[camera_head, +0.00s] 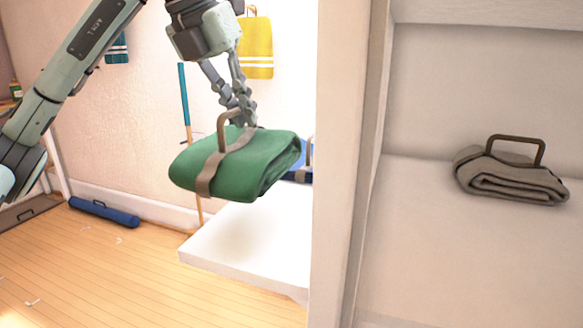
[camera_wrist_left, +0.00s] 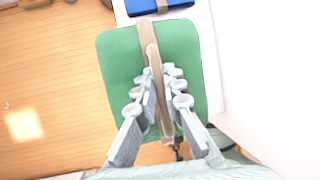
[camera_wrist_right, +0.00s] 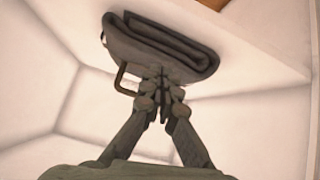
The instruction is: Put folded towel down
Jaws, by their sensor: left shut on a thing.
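My left gripper (camera_head: 241,118) is shut on the brown handle (camera_head: 223,125) of a folded green towel (camera_head: 265,165). The towel hangs from the gripper and tilts slightly, in front of and over part of a white ledge (camera_head: 238,250) in the head view. A strap runs around it. In the left wrist view the towel (camera_wrist_left: 120,65) fills the space beyond the fingers. My right gripper (camera_wrist_right: 162,80) is out of the head view. In the right wrist view its fingertips come close together by a grey folded towel (camera_wrist_right: 150,45); I cannot tell whether they grip its handle.
A grey folded towel (camera_head: 510,180) with an upright handle lies on a pale shelf at right. A white upright panel (camera_head: 350,170) separates it from the ledge. A blue folded towel (camera_head: 298,173) lies behind the green one. A blue roll (camera_head: 104,212) lies on the floor.

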